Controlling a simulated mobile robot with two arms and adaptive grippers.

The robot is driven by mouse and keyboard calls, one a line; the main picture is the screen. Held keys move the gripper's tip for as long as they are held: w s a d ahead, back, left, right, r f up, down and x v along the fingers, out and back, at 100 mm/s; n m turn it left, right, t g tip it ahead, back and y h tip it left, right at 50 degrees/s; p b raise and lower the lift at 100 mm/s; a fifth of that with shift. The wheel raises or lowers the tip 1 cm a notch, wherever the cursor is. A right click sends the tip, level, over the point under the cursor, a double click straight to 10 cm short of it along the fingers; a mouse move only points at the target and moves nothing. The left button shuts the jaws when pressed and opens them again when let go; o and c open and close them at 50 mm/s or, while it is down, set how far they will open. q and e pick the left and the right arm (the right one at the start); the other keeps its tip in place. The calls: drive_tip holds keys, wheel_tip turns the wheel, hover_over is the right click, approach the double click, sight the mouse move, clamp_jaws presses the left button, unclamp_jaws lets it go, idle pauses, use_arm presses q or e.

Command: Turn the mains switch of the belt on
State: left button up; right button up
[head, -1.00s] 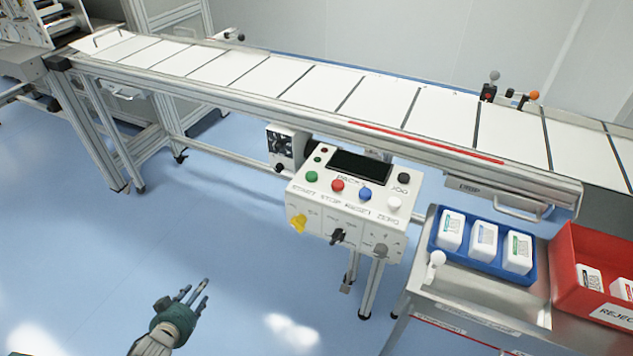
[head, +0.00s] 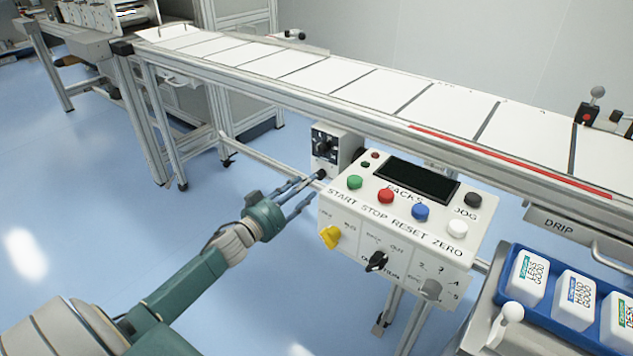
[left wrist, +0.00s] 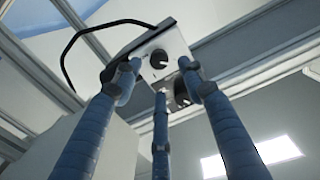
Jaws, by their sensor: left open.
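A small grey box with dark knobs (head: 336,150) is mounted under the belt conveyor (head: 365,90), behind the control panel's left end. It also shows in the left wrist view (left wrist: 170,44), with a black knob (left wrist: 181,94) on its face and a black cable curving to its left. The pictures do not show which knob is the mains switch, nor any readable on/off mark. My left gripper (head: 305,192) is open and empty, just in front of and below the box. In the left wrist view its fingers (left wrist: 157,76) spread across the box's face; contact cannot be told.
The white control panel (head: 390,225) stands right of my left gripper, with coloured buttons, a yellow knob (head: 330,237), a black knob (head: 376,262) and a dark display (head: 416,181). A blue crate (head: 512,304) of white packs is at right.

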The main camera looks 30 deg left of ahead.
sight(321, 174)
use_arm(q)
drive_tip(key=shift+w+d+b, duration=0.2)
drive_tip(key=shift+w+b, duration=0.15)
drive_tip(key=shift+w, duration=2.2)
use_arm(e)
drive_tip(key=shift+w+r, duration=0.2)
drive_tip(key=shift+r, duration=1.5)
use_arm(q)
clamp_jaws()
